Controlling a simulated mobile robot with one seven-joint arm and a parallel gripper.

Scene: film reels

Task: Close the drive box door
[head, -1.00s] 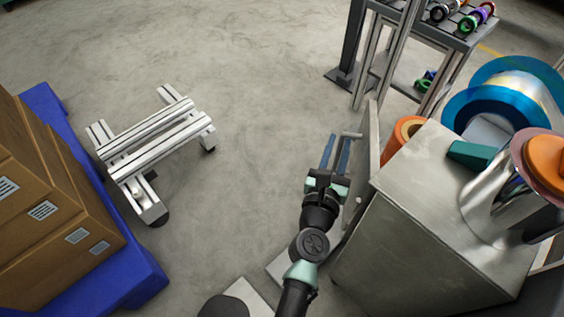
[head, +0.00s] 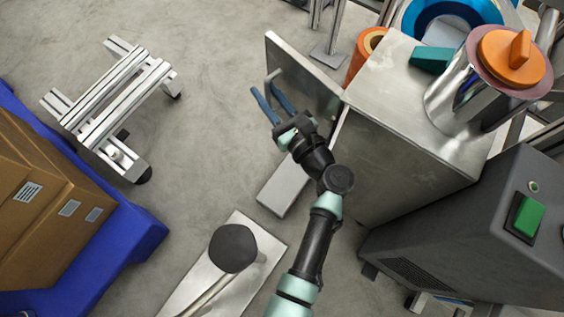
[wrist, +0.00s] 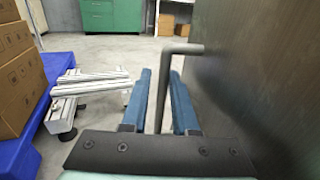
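The drive box (head: 400,130) is a grey metal cabinet right of centre in the head view. Its door (head: 312,82) stands open, jutting out to the left from the box's left corner. A bar handle (head: 268,76) sits on the door near its free edge. My gripper (head: 263,88) is open at the handle. In the wrist view the handle (wrist: 163,85) stands upright between the two blue fingers (wrist: 160,72), with a gap visible on each side. The door (wrist: 255,80) fills the right of that view.
A dark cabinet with a green button (head: 527,215) stands at right. An aluminium frame (head: 115,105) and boxes on a blue pallet (head: 135,245) are at left.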

